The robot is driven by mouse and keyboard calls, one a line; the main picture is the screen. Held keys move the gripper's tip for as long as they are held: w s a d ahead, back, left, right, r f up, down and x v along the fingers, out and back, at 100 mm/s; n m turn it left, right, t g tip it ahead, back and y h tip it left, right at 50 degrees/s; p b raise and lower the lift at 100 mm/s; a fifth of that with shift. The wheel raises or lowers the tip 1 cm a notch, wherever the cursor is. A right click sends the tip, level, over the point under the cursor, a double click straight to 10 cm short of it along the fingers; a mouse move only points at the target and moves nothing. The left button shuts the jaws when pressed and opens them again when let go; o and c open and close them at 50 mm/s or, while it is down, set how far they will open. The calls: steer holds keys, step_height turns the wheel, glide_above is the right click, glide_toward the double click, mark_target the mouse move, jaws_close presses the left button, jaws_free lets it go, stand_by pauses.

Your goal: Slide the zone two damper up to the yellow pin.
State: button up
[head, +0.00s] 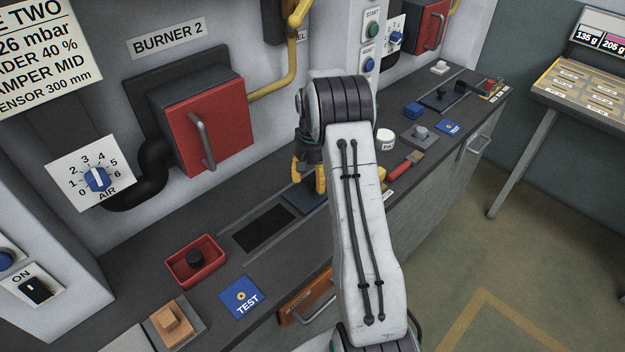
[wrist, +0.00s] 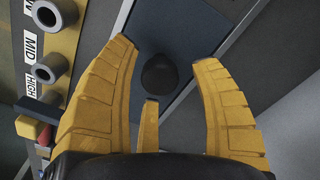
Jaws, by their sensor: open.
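The blue-grey damper plate (head: 303,199) lies on the dark bench beside a dark opening (head: 264,228). In the wrist view, the plate (wrist: 180,30) carries a dark round knob (wrist: 159,74). My gripper (head: 309,178) is over the plate, and its arm hides the plate's far side. In the wrist view, my yellow gripper fingers (wrist: 165,42) are spread apart, with the knob between them in the picture and gaps on both sides. I cannot tell the finger height over the knob. I cannot make out the yellow pin for certain; a yellow block (wrist: 30,128) shows at lower left.
In the wrist view, a strip labelled MID (wrist: 29,45) and HIGH carries grey tubes (wrist: 52,68). A red tray (head: 197,263) with a black knob, a blue TEST plate (head: 242,297) and a red burner box (head: 207,125) stand left. A red-handled object (head: 403,166) lies right.

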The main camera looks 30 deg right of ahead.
step_height(320, 180, up, 11)
stand_by(0.5)
stand_by(0.5)
